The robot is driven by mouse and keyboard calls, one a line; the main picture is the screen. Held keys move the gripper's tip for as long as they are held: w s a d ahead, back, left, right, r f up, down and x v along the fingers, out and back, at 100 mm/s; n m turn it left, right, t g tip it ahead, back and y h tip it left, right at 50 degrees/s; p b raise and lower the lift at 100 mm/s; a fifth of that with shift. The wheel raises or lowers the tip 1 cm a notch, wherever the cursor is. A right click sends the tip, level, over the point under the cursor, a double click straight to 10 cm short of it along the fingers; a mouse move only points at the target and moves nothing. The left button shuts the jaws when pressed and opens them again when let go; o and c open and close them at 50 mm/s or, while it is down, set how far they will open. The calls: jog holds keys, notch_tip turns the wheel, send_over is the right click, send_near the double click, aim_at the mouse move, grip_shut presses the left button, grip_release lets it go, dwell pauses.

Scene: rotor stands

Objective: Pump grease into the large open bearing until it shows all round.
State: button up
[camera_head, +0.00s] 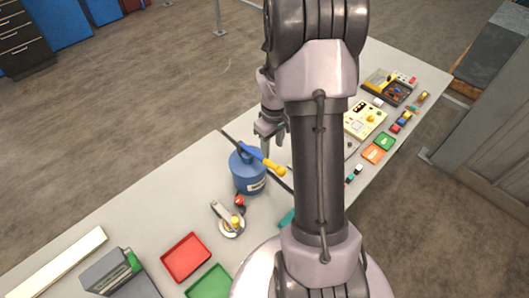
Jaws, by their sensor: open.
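A blue canister (248,181) stands upright on the grey bench and looks like the grease pump. Its blue lever ends in a yellow grip (276,168) that points to the right. My gripper (268,146) is open above and behind the canister, close to the lever. I cannot tell if it touches the lever, and nothing shows between its fingers. A round metal piece with an arm and yellow knob (231,225) sits in front of the canister. I cannot make out the large open bearing; my arm hides part of the bench.
A red tray (186,257) and a green tray (208,284) lie at the front, beside a grey device (113,272) and a long pale bar (52,262). A cream panel (364,119) and small coloured parts lie right of my arm. The bench's left rear is clear.

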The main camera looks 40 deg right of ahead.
aim_at(272, 163)
notch_tip(272, 163, down, 11)
jog(key=b, duration=0.7)
jog(key=shift+r+b, duration=0.2)
jog(key=shift+b, duration=0.15)
jog(key=shift+r, duration=0.1)
jog(key=shift+c, duration=0.2)
grip_shut()
jog(key=shift+f+b, duration=2.15)
jog(key=shift+f, duration=0.45)
jog(key=shift+w+r+p, duration=0.2)
jog(key=shift+r+p, duration=1.8)
jog(key=shift+r, duration=0.6)
jog(key=shift+o, duration=0.6)
grip_release()
jog(key=shift+s, duration=0.15)
